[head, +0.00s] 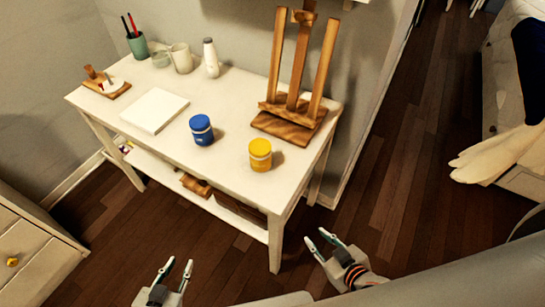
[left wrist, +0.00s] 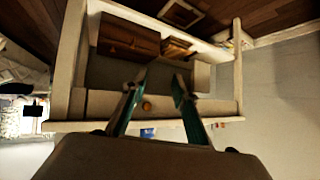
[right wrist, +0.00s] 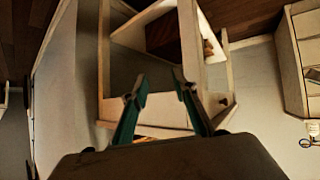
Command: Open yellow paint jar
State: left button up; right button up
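The yellow paint jar (head: 260,155) stands upright with its lid on, near the front right of the white table (head: 225,165). A blue paint jar (head: 202,130) stands to its left. My left gripper (head: 177,265) is open and empty, below and in front of the table; its open fingers also show in the left wrist view (left wrist: 160,85). My right gripper (head: 320,238) is open and empty, off the table's front right corner, lower than the jar; its spread fingers show in the right wrist view (right wrist: 161,80). Neither gripper touches a jar.
A wooden easel (head: 292,115) stands behind the yellow jar. A white canvas (head: 155,110), a bottle (head: 211,58), a mug (head: 181,58), a green pen cup (head: 138,46) and a small wooden board (head: 106,87) occupy the left and back. A drawer cabinet (head: 35,250) stands at left.

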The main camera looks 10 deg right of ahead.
aim_at(258, 165)
jog(key=k+l+u, duration=0.1)
jog(key=l, duration=0.25)
jog(key=l+u, duration=0.1)
jog(key=l, duration=0.2)
jog(key=k+l+u, duration=0.1)
jog(key=l, duration=0.25)
jog(key=k+l+u, duration=0.1)
jog(key=i, duration=0.15)
